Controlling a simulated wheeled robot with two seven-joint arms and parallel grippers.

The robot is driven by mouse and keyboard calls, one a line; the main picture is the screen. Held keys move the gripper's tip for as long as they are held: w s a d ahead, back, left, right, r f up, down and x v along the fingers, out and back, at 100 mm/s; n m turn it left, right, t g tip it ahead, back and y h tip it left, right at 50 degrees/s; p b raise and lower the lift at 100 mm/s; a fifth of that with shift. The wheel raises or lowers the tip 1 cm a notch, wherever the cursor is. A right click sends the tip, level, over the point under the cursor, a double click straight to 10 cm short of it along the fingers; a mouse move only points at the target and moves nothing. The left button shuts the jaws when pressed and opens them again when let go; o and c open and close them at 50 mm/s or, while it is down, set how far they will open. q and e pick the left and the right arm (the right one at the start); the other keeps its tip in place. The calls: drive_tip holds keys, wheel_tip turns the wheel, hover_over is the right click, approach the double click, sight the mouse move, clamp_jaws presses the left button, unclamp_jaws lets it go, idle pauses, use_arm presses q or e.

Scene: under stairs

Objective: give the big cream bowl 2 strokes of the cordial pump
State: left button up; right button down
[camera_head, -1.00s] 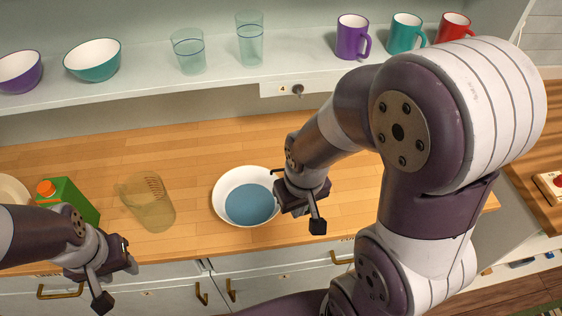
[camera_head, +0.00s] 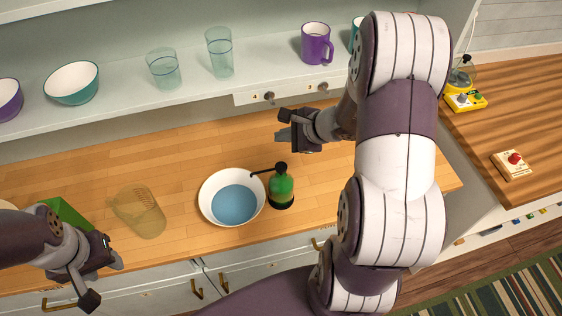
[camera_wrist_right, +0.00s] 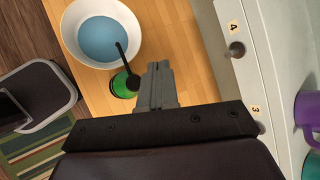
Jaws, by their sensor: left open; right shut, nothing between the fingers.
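The big cream bowl (camera_head: 205,207) stands on the wooden counter with blue liquid in it. It also shows in the right wrist view (camera_wrist_right: 68,38). The cordial pump (camera_head: 282,188), a green bottle with a black head and spout, stands just right of the bowl, its spout pointing toward the bowl's rim. It also shows in the right wrist view (camera_wrist_right: 121,84). My right gripper (camera_head: 284,137) is shut and empty, behind and above the pump, apart from it. My left gripper (camera_head: 112,254) is open at the counter's front left, apart from the bowl.
A clear measuring jug (camera_head: 140,212) and a green carton (camera_head: 66,213) stand left of the bowl. A shelf above holds a teal bowl (camera_head: 71,83), glasses (camera_head: 219,53) and a purple mug (camera_head: 316,44). Numbered knobs (camera_head: 269,97) sit under the shelf. The counter behind the bowl is clear.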

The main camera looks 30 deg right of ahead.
drive_tip(key=b, duration=0.6)
hover_over(278, 165)
drive_tip(key=s+d, duration=0.1)
drive_tip(key=s, duration=0.1)
drive_tip(key=f, duration=0.8)
drive_tip(key=shift+w, duration=0.25)
drive_tip(key=shift+f+b, duration=0.45)
drive_tip(key=shift+b, duration=0.35)
drive_tip(key=shift+f+b, duration=0.4)
drive_tip(key=shift+b, duration=0.25)
drive_tip(key=shift+f+b, duration=0.95)
drive_tip(key=shift+b, duration=0.05)
idle(1.0)
drive_tip(key=shift+r, duration=0.15)
drive_tip(key=shift+r+p, duration=0.95)
drive_tip(key=shift+r, duration=0.25)
